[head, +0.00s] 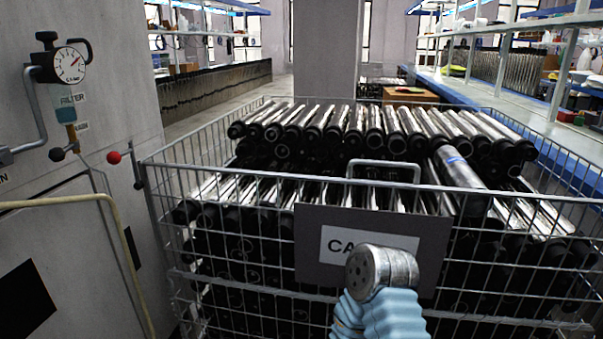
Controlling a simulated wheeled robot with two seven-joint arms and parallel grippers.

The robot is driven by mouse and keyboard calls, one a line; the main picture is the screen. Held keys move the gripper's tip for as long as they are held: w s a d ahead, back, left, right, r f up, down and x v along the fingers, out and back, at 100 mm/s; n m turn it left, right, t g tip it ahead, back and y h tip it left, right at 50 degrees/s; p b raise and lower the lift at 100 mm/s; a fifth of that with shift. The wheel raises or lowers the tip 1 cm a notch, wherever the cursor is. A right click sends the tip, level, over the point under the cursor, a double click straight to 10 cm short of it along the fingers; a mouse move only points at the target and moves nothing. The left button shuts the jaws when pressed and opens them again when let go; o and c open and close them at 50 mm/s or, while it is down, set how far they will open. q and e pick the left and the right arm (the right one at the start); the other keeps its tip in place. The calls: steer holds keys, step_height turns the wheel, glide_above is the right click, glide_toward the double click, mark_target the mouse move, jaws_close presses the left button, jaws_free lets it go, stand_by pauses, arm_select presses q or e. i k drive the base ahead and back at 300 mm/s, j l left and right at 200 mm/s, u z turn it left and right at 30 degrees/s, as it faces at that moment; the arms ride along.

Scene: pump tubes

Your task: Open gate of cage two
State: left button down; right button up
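A wire cage (230,176) filled with dark, shiny pump tubes (340,125) stands straight in front of me. Its front panel carries a dark plate (420,225) with a white label (335,240). Only "CA" can be read on the label, so the cage's number is hidden. A metal loop handle (385,164) rises above the front top rail. The front panel stands upright and looks shut. One of my arm links, with a blue ribbed sleeve, comes up from the bottom and covers part of the label and plate. I see no fingers of either gripper.
Shelving and a long blue-edged bench (470,98) run along the right. Open floor (205,115) shows behind the cage at left.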

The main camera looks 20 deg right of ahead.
mark_target(325, 236)
steer(key=z, duration=1.3)
